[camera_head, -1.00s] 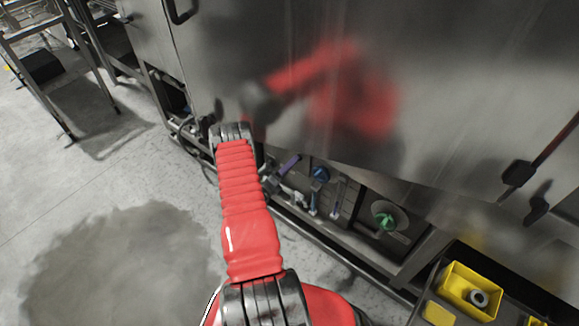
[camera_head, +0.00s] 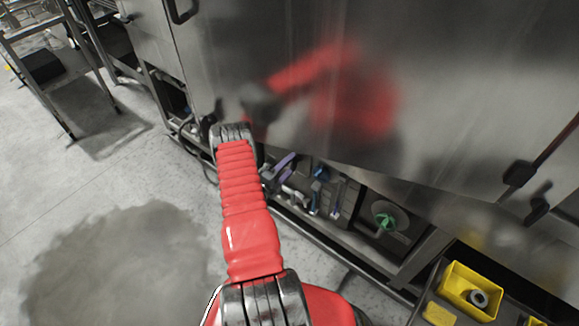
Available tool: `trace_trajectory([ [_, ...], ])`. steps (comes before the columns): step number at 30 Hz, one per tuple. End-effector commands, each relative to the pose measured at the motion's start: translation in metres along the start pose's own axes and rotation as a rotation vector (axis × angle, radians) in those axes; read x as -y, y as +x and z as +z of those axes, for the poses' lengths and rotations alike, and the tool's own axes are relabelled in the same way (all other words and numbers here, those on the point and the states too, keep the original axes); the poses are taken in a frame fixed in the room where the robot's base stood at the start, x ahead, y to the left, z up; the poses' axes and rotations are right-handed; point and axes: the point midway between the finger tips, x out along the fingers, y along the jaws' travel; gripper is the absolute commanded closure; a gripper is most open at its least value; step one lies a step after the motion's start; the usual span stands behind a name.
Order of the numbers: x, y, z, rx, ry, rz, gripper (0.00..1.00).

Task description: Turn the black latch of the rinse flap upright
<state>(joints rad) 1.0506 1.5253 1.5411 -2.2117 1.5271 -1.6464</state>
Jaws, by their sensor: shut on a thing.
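My red arm reaches up from the bottom centre to a dark joint in front of the steel washer wall (camera_head: 440,80). My gripper and whatever is between its jaws are hidden behind the arm. I cannot make out the rinse flap or its latch for certain; they may be hidden too. A low bay right of the arm holds a purple lever (camera_head: 284,161), blue levers and a green knob (camera_head: 384,222). A black handle-like part (camera_head: 518,173) sits on the wall at the right, with a similar dark shape below it.
A yellow bin (camera_head: 462,287) with a grey ring stands on a dark surface at the lower right. A dark metal frame (camera_head: 65,115) stands at the upper left. The grey floor at left is clear, with a large dark wet-looking patch (camera_head: 125,265).

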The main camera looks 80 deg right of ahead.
Motion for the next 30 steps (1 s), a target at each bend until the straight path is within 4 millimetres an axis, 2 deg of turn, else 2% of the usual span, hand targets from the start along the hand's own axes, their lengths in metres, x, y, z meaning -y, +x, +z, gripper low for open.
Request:
trace_trajectory([
  [4, -0.002, -0.001, 0.003, 0.01, -0.001, 0.006, 0.66],
  [5, -0.002, -0.001, 0.003, 0.01, -0.001, 0.005, 0.42],
  [12, -0.001, -0.001, 0.001, 0.005, 0.0, 0.003, 0.25],
  [23, -0.001, -0.005, 0.001, 0.003, 0.0, 0.003, 0.25],
  [30, -0.001, -0.032, 0.001, 0.006, -0.002, 0.002, 0.25],
])
